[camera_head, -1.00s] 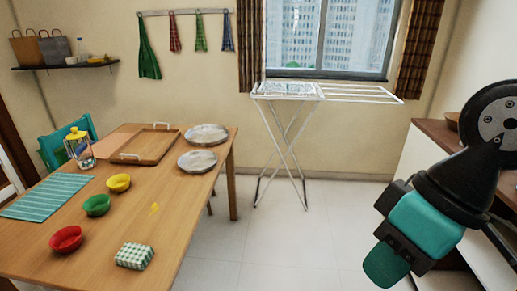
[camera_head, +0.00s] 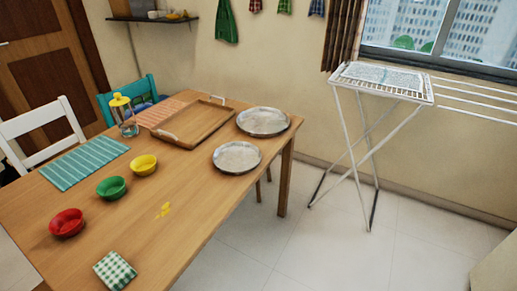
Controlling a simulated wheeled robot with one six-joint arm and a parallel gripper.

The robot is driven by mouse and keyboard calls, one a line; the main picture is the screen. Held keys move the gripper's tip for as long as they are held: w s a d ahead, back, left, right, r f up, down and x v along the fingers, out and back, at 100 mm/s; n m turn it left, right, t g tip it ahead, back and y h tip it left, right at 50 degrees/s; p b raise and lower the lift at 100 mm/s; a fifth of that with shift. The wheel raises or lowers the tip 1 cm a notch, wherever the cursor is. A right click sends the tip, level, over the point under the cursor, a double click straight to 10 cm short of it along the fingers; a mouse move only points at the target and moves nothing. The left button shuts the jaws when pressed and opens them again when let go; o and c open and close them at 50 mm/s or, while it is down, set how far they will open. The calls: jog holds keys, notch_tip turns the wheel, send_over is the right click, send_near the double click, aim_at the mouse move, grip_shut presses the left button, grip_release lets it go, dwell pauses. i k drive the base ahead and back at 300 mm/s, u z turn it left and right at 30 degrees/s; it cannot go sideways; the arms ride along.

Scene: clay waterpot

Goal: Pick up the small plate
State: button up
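Two round metal plates lie flat near the right end of the wooden table (camera_head: 160,235). The nearer plate (camera_head: 236,157) looks slightly smaller and sits close to the table's right edge. The farther plate (camera_head: 263,121) lies behind it, near the back right corner. The two are close together but apart. Nothing lies on either plate. My gripper is not in view now.
A wooden tray (camera_head: 196,127) stands left of the plates. A white drying rack (camera_head: 360,135) stands right; floor between is clear.

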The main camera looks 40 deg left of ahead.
aim_at(237, 157)
jog(key=u, duration=0.3)
jog(key=i, duration=1.05)
jog(key=u, duration=0.95)
jog(key=i, duration=0.45)
jog(key=u, duration=0.35)
